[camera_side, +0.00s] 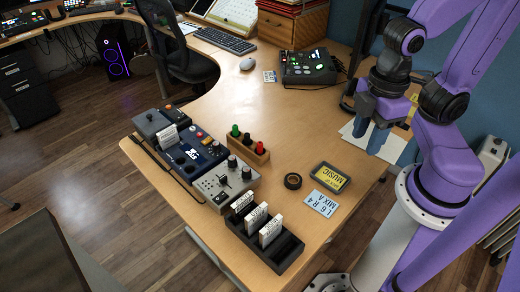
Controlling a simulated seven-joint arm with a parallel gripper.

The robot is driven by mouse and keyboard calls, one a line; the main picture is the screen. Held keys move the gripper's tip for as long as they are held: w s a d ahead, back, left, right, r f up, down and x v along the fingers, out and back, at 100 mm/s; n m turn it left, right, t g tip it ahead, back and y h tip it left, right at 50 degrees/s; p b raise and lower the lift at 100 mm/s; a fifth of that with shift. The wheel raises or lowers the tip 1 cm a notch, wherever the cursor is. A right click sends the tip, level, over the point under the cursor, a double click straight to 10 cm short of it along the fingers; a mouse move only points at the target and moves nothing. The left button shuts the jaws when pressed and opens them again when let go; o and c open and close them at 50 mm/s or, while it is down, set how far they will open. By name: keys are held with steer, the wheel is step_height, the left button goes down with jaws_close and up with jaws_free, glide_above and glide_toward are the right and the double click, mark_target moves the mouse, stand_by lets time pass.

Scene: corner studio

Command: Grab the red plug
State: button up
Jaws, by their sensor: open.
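The red plug (260,148) stands upright at the right end of a small wooden block (247,149) on the desk. A black plug (247,138) and a green plug (235,130) stand beside it in the same block. My gripper (370,138) hangs to the right of and apart from the block, above a white sheet at the desk's right edge. Its blue fingers point down, open, with nothing seen between them.
A grey control unit (226,182) and a dark one stand left of the block. A black rack (276,252) with white cards is at the front. Desk behind the block is clear.

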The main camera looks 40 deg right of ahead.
steer(key=shift+o, duration=0.9)
